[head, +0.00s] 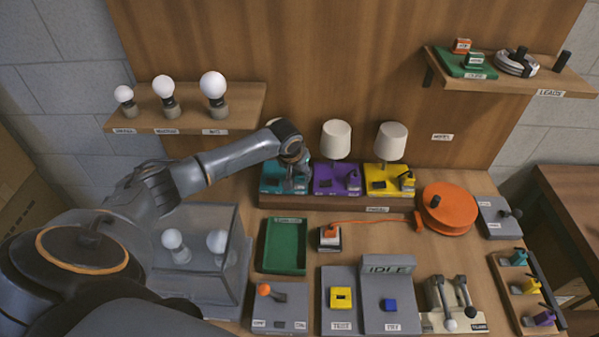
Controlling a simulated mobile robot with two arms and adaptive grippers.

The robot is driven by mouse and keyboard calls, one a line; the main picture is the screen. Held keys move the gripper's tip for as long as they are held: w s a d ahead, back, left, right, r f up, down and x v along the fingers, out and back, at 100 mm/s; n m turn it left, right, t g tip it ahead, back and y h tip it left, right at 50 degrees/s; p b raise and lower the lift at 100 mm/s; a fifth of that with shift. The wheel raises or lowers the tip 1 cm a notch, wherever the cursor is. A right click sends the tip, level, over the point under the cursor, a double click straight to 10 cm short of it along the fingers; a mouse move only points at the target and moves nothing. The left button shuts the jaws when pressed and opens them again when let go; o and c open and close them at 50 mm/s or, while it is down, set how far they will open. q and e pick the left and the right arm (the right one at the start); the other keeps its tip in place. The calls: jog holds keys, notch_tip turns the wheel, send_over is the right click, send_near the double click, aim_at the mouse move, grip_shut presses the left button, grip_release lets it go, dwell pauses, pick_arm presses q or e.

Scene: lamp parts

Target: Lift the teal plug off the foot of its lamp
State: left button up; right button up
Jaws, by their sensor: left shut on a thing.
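The teal lamp's foot (270,181) stands at the left end of the lamp row at the back of the bench. My left arm reaches over it from the left and hides most of its lamp. My left gripper (297,180) points down at the right part of the teal foot and is shut on the teal plug. The plug is mostly hidden by the fingers, and I cannot tell whether it touches the foot. My right gripper is not in view.
Purple (326,183) and yellow (378,182) lamp feet with plugs stand close to the right. An orange cable reel (447,210) sits further right. A green tray (285,247) and a clear box (200,255) are in front.

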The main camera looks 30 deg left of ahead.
pick_arm(q)
jog(key=shift+a, duration=0.1)
grip_shut()
jog(key=shift+a+r+p, duration=0.1)
jog(key=shift+r+p, duration=0.45)
jog(key=shift+p, duration=0.1)
dwell(0.3)
jog(key=shift+r, duration=0.15)
dwell(0.3)
jog(key=shift+r+p, duration=1.3)
jog(key=shift+p, duration=0.3)
jog(key=shift+r+p, duration=1.05)
jog(key=shift+r, duration=0.15)
